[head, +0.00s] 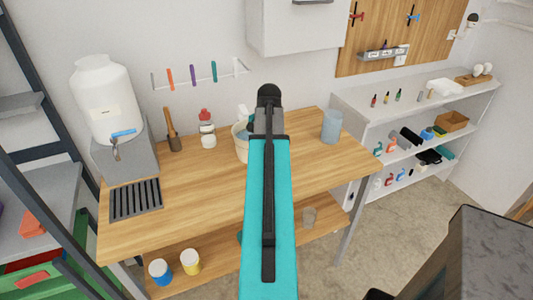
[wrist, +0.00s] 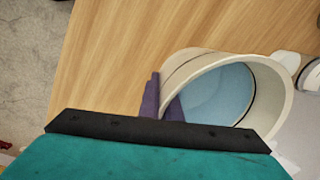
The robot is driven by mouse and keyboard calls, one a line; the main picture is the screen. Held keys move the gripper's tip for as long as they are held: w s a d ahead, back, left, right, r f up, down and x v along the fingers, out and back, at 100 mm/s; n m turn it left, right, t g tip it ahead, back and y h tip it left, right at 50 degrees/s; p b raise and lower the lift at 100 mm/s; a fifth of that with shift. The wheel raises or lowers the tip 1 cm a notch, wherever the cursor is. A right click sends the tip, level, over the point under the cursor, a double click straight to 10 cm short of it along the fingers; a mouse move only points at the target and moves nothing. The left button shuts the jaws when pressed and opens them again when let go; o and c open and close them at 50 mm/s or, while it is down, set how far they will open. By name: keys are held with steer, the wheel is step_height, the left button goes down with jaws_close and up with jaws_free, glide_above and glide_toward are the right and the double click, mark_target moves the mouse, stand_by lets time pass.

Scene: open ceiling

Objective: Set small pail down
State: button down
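The small pail is cream with a blue inside. It shows in the wrist view (wrist: 265,100) at the right, its mouth turned towards the camera, and in the head view (head: 239,142) partly hidden behind my teal arm. My gripper (wrist: 164,97) has purple fingers at the pail's left wall, one outside it and one at its inner side. It looks shut on the wall. In the head view my arm hides the fingers. Whether the pail's base touches the wooden table (head: 195,205) cannot be told.
A blue-grey cup (head: 331,127) stands to the right on the table. A mallet (head: 172,130) and a red-capped bottle (head: 207,128) stand left of the pail. A white dispenser (head: 103,98) and a dark drain grate (head: 136,200) are at far left. The table's front middle is clear.

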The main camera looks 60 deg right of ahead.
steer(key=shift+w+d, duration=0.2)
steer(key=shift+d, duration=0.45)
steer(key=shift+w+d, duration=0.2)
steer(key=shift+d, duration=0.4)
steer(key=shift+d, duration=0.1)
steer(key=shift+w+d+p, duration=0.1)
steer(key=shift+d+p, duration=0.15)
steer(key=shift+p, duration=0.1)
steer(key=shift+f+p, duration=0.65)
steer(key=shift+f, duration=1.25)
steer(key=shift+f, duration=0.1)
steer(key=c, duration=2)
jaws_free()
steer(key=shift+r, duration=0.2)
steer(key=shift+s+a+r+b, duration=0.1)
steer(key=shift+s+r+b, duration=0.25)
steer(key=shift+r, duration=1.6)
steer(key=shift+s+a+r+b, duration=0.1)
steer(key=shift+r+b, duration=0.3)
steer(key=shift+r, duration=1.55)
steer(key=shift+s+r+b, duration=0.25)
steer(key=shift+r+b, duration=0.15)
steer(key=shift+r, duration=1.55)
